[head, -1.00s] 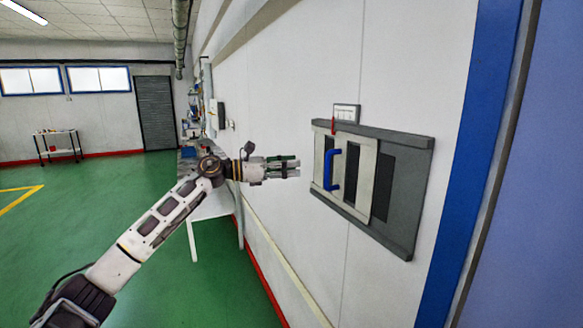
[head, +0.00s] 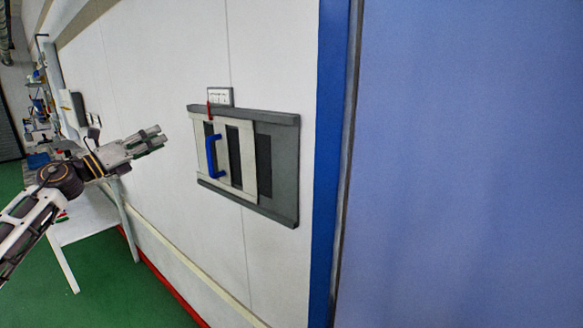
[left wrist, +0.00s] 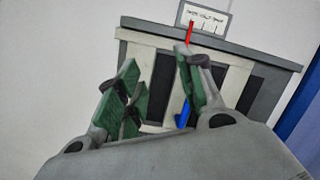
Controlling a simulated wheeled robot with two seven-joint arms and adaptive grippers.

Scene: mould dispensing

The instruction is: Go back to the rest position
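My left gripper (head: 158,137) is in front of the white wall, left of a grey wall frame (head: 278,160) and apart from it. Its green-padded fingers are spread with nothing between them in the left wrist view (left wrist: 156,70). The frame holds a pale sliding panel (head: 198,150) with dark slots and an upright blue handle (head: 212,157). A red piece (head: 209,110) stands at its top edge. In the left wrist view, the blue handle is mostly hidden behind a finger. My right gripper is not in view.
A small labelled box (head: 220,97) is on the wall above the frame. A blue post (head: 328,170) and a broad blue surface (head: 460,160) fill the right side. A white table (head: 85,222) with cluttered equipment stands behind my left arm. Green floor (head: 115,285) shows at lower left.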

